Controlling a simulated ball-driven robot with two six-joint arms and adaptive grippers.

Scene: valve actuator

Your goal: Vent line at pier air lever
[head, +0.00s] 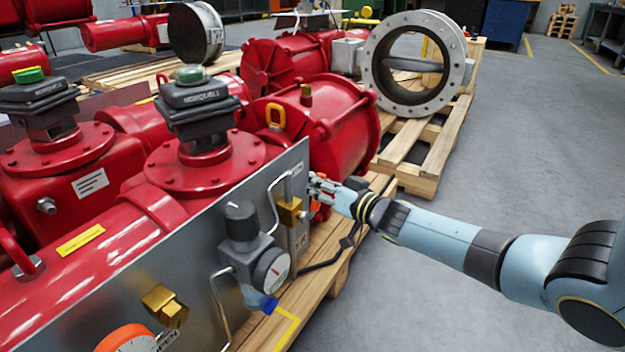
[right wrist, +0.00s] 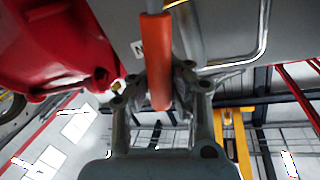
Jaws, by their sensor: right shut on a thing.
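The orange lever (right wrist: 158,60) hangs from a grey rod at the grey metal panel and fills the middle of the right wrist view. My right gripper (right wrist: 157,95) is shut on it, with a finger on either side. In the head view, my right gripper (head: 323,188) reaches in from the right to the panel's far right edge (head: 297,170). A brass valve block (head: 289,212) sits on the panel just left of the gripper. My left gripper is not in view.
A grey regulator with a round gauge (head: 271,270) and bent steel tubes stand out from the panel, left of my right arm. Red actuator cylinders (head: 320,125) rise behind it. A wooden pallet (head: 325,262) lies below. The grey floor on the right is open.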

